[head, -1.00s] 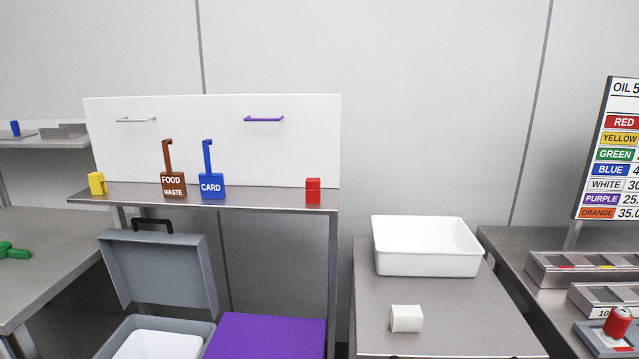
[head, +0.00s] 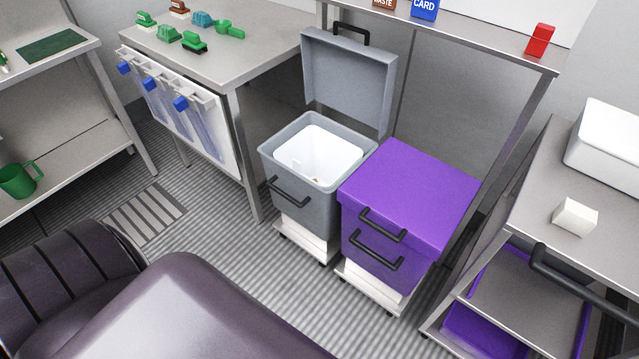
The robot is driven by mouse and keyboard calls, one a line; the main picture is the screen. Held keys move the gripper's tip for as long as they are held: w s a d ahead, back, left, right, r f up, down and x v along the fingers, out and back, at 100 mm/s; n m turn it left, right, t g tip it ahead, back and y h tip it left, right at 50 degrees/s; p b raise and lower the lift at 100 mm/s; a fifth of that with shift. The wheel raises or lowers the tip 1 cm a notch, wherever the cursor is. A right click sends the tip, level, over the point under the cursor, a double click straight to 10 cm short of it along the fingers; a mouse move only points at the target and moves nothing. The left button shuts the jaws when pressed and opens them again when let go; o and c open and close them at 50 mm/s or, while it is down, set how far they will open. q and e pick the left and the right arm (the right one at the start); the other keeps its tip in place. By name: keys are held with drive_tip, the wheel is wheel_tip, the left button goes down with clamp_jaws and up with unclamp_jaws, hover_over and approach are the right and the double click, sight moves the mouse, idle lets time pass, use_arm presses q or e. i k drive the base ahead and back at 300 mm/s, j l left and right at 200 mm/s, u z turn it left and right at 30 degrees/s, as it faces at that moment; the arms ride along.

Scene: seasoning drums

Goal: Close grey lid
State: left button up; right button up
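The grey lid (head: 347,84) stands open and upright at the back of the grey bin (head: 309,192). A black handle (head: 350,33) is on the lid's top edge. The bin has a white liner (head: 318,154) with a small bit of something inside, and a black handle (head: 288,191) on its front. Neither of my grippers is in the head view, so I cannot see whether they are open or shut.
A purple bin (head: 408,196) with its lid shut stands right of the grey bin. A steel table (head: 220,62) with green brushes is at the left. A white block (head: 575,217) and white tub (head: 611,150) sit on the right table. Ribbed floor (head: 235,255) in front is clear.

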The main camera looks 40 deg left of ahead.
sight(355, 79)
drive_tip(key=u, duration=0.9)
